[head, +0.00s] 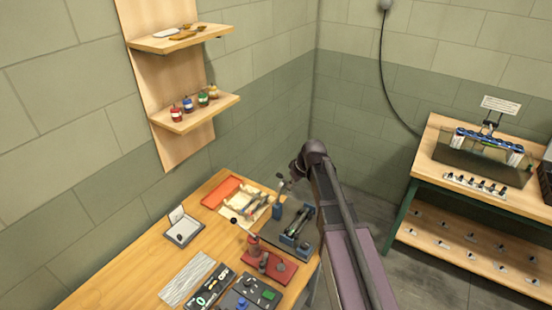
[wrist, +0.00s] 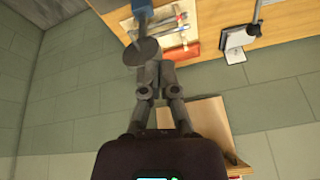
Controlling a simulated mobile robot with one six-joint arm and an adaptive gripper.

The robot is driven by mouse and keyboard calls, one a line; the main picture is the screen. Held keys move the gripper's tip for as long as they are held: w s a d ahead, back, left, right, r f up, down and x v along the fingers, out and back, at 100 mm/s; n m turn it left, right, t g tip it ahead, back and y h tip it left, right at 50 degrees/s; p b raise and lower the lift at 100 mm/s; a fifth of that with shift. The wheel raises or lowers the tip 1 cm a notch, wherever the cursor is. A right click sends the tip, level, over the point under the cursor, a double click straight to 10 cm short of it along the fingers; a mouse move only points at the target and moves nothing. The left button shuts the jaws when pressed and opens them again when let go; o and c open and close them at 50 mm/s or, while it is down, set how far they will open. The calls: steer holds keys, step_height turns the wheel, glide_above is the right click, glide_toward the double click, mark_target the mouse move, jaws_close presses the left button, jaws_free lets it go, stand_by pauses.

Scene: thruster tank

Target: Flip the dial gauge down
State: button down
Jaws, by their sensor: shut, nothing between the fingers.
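What looks like the dial gauge is a dark round disc (wrist: 142,52) in the wrist view, joined to a blue post (wrist: 141,10). In the head view the blue post (head: 277,211) stands at the back right of the workbench, with a small grey part on top beside my gripper (head: 286,183). In the wrist view my gripper (wrist: 155,72) is shut and empty. Its fingertips are right at the disc's edge; I cannot tell whether they touch it. The gauge's face is not readable in either view.
The workbench (head: 140,285) holds a grey fixture (head: 292,232), a red block fixture (head: 270,267), an orange tray (head: 221,191) and a black ball knob (head: 234,221). Wall shelves (head: 195,114) stand at the left. A second bench (head: 480,190) is at the right.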

steer(key=w+a+r+n+t+y+p, duration=0.1)
steer(key=w+a+r+n+p, duration=0.2)
steer(key=w+r+p, duration=0.3)
step_height(320, 180, up, 3)
steer(key=shift+w+a+f+y, duration=0.1)
steer(key=shift+w+a+y, duration=0.2)
steer(key=shift+w+a, duration=0.6)
steer(key=shift+f, duration=0.2)
steer(key=b, duration=0.9)
glide_above(278, 190)
steer(key=w, duration=0.4)
step_height(278, 190, down, 9)
steer(key=shift+a, duration=0.45)
steer(key=shift+w, duration=0.1)
steer(key=shift+s+b, duration=0.2)
steer(key=shift+b, duration=0.15)
